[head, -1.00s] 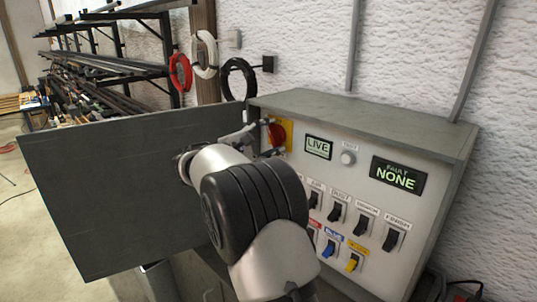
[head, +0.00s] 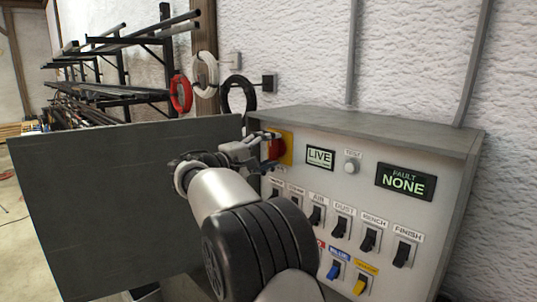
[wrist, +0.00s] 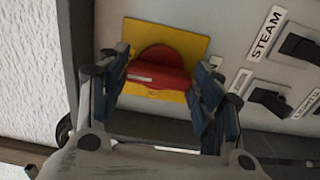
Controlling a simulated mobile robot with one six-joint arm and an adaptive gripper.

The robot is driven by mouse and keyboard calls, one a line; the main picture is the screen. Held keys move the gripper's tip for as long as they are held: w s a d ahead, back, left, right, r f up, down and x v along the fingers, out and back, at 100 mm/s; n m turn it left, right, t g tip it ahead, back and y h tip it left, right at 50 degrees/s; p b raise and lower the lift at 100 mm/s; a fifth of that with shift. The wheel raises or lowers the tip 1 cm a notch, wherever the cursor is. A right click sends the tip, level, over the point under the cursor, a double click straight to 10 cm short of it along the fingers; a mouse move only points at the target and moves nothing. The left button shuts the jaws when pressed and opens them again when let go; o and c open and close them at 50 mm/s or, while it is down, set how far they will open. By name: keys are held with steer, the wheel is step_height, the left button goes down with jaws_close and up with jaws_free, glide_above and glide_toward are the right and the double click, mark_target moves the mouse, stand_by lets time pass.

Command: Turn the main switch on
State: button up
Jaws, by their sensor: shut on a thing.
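The main switch is a red rotary handle (head: 275,147) on a yellow plate (head: 287,147), at the upper left of the grey control panel's face. My gripper (head: 263,145) reaches it from the left in the head view. In the wrist view, the red handle (wrist: 158,76) lies between the two blue-padded fingers of my gripper (wrist: 160,84), with the yellow plate (wrist: 185,42) behind it. The gripper is shut on the handle. The handle's exact angle is partly hidden in the head view.
The open grey cabinet door (head: 100,200) stands left of my arm. The panel carries a LIVE display (head: 320,157), a TEST button (head: 351,167), a FAULT NONE display (head: 405,182) and several toggle switches, including a black one (head: 403,254). STEAM's switch (wrist: 300,48) is near the fingers.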

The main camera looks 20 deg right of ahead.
steer(key=o, duration=1.1)
steer(key=shift+c, duration=0.2)
steer(key=v, duration=1.2)
